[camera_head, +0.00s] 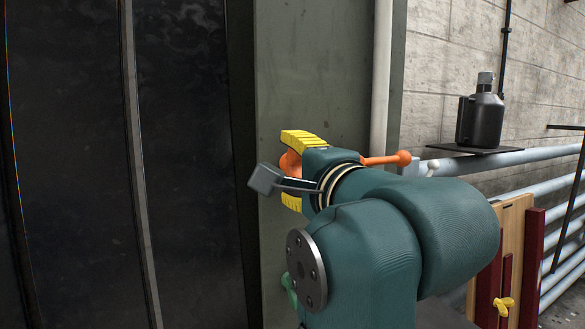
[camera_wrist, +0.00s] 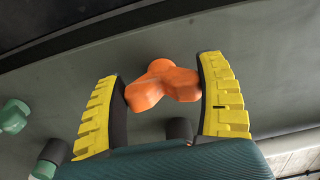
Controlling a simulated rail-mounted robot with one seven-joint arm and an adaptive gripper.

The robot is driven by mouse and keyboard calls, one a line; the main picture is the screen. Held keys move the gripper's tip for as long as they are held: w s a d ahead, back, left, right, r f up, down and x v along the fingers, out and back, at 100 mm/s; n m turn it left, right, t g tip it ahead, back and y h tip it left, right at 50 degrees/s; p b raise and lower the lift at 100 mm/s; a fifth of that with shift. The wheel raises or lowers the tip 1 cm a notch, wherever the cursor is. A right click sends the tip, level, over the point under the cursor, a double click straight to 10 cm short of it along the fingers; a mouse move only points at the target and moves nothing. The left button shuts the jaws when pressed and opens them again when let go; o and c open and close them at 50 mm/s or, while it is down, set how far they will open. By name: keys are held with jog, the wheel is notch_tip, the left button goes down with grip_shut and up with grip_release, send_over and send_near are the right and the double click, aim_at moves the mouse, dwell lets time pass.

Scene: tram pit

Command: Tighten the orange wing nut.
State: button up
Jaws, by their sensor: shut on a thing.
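The orange wing nut (camera_wrist: 163,84) sits against the grey-green panel, between the two yellow ribbed fingers of my gripper (camera_wrist: 162,72) in the wrist view. One finger presses on each side of its lobes, so my gripper is shut on it. In the head view, my gripper (camera_head: 284,170) reaches to the panel, and part of the orange wing nut (camera_head: 290,163) shows between the fingers. The rest of the nut and its stud are hidden behind the gripper.
A green knob (camera_wrist: 14,115) is on the panel to the left in the wrist view. An orange ball-ended handle (camera_head: 387,160) sticks out right of my gripper. A black bottle-shaped jack (camera_head: 480,118) stands on a shelf above pale pipes (camera_head: 540,154). A yellow wing nut (camera_head: 503,305) is lower right.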

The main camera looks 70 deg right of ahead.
jog(key=shift+s+r, duration=0.1)
dwell(0.4)
jog(key=o, duration=1.1)
jog(key=shift+o, duration=0.2)
jog(key=shift+a, duration=0.1)
jog(key=v, duration=1.2)
